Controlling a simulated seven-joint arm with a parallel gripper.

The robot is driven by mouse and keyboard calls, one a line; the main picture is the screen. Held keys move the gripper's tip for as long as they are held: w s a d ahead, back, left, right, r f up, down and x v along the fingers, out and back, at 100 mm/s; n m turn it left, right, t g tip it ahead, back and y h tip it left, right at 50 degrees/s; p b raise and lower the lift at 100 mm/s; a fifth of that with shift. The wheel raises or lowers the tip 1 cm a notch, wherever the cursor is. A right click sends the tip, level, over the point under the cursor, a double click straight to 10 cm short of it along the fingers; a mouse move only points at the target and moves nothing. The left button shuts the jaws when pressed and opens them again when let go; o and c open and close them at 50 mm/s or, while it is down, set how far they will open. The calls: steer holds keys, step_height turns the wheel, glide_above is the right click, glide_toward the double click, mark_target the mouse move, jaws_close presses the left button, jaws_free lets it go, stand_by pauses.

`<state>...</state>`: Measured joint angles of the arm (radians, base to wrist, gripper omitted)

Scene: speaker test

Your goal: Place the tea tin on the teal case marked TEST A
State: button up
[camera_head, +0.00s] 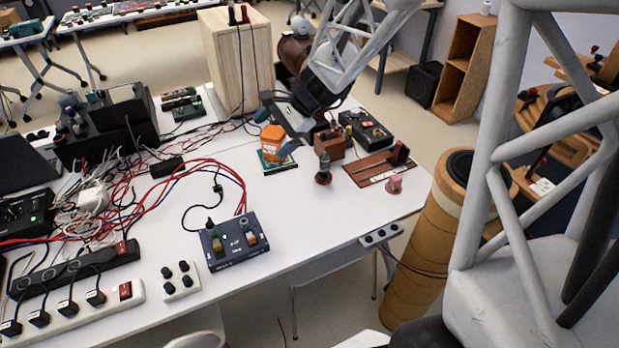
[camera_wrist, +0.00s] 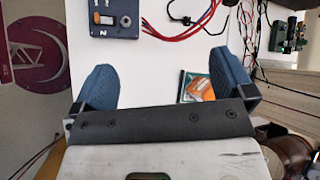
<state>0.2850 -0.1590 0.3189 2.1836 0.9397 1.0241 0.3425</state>
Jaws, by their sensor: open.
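An orange tin (camera_head: 272,141), apparently the tea tin, stands on a flat teal-edged case (camera_head: 279,165) in the middle of the white table. The tin also shows in the wrist view (camera_wrist: 201,84), on the teal case (camera_wrist: 183,92), with its near part hidden by my gripper's palm. No marking on the case is readable. My gripper (camera_head: 281,130) is open close beside the tin, its blue fingers spread. In the wrist view, my gripper's fingers (camera_wrist: 165,88) are wide apart, and the tin shows nearer the right finger, apparently untouched; contact is hard to judge.
A joystick (camera_head: 323,170), a brown box (camera_head: 331,143) and a brown board (camera_head: 377,170) stand to the right. A tall wooden box (camera_head: 236,62) is behind. The front right tabletop is mostly clear.

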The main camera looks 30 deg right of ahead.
steer(key=s+a+r+n+h, duration=0.1)
steer(key=s+r+n+h, duration=0.1)
steer(key=s, duration=0.6)
steer(key=s+a+r+n+h, duration=0.1)
steer(key=s+r+n+h, duration=0.2)
steer(key=s+n, duration=0.4)
steer(key=s+a+r+n+h, duration=0.1)
steer(key=s+r+n+h, duration=0.2)
steer(key=s, duration=0.7)
steer(key=shift+r+n+h, duration=0.25)
steer(key=shift+n+h, duration=0.05)
steer(key=shift+n, duration=0.7)
